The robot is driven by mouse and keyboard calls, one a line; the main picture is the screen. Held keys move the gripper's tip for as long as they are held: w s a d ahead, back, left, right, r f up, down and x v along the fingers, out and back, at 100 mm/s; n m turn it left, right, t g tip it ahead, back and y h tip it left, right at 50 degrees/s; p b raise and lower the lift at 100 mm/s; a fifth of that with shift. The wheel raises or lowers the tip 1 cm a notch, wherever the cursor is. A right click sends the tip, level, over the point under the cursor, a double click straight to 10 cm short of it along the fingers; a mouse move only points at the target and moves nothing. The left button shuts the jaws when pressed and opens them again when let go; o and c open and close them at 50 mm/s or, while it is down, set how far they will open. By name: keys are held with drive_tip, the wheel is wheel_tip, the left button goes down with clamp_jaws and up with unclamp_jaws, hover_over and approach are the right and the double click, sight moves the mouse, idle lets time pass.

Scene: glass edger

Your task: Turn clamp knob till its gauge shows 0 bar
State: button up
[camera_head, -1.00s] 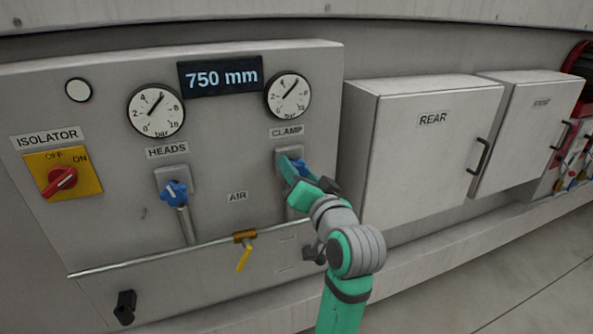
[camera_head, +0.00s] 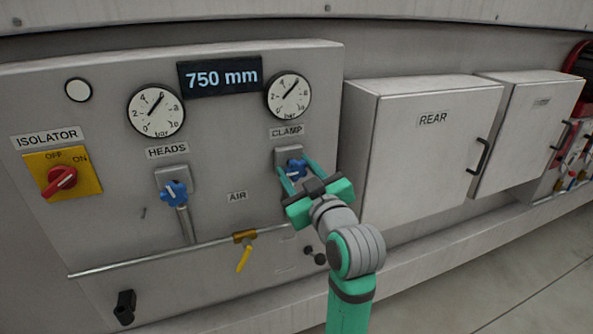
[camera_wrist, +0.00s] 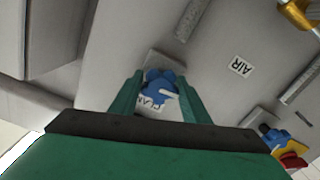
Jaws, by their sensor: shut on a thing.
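The blue clamp knob (camera_head: 296,168) sits on its grey plate under the CLAMP label (camera_head: 287,131). It also shows in the wrist view (camera_wrist: 160,84), between the two green fingers. My gripper (camera_head: 295,175) is shut on the knob, with one finger on each side. The clamp gauge (camera_head: 288,96) is above the label. Its needle points up and to the right, between the 4 and the 8, roughly at 6 bar. The knob's lower part is partly hidden by my gripper in the head view.
The similar blue HEADS knob (camera_head: 174,193) and its gauge (camera_head: 156,111) are to the left. A red isolator switch (camera_head: 60,181) on a yellow plate is at far left. A yellow air lever (camera_head: 244,257) hangs below. The REAR cabinet (camera_head: 425,150) stands close at right.

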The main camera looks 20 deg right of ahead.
drive_tip(key=n, duration=0.5)
idle(0.6)
drive_tip(key=o, duration=1)
drive_tip(key=shift+o, duration=0.2)
drive_tip(key=s, duration=1.1)
drive_tip(key=shift+d, duration=0.15)
drive_tip(key=shift+w, duration=0.1)
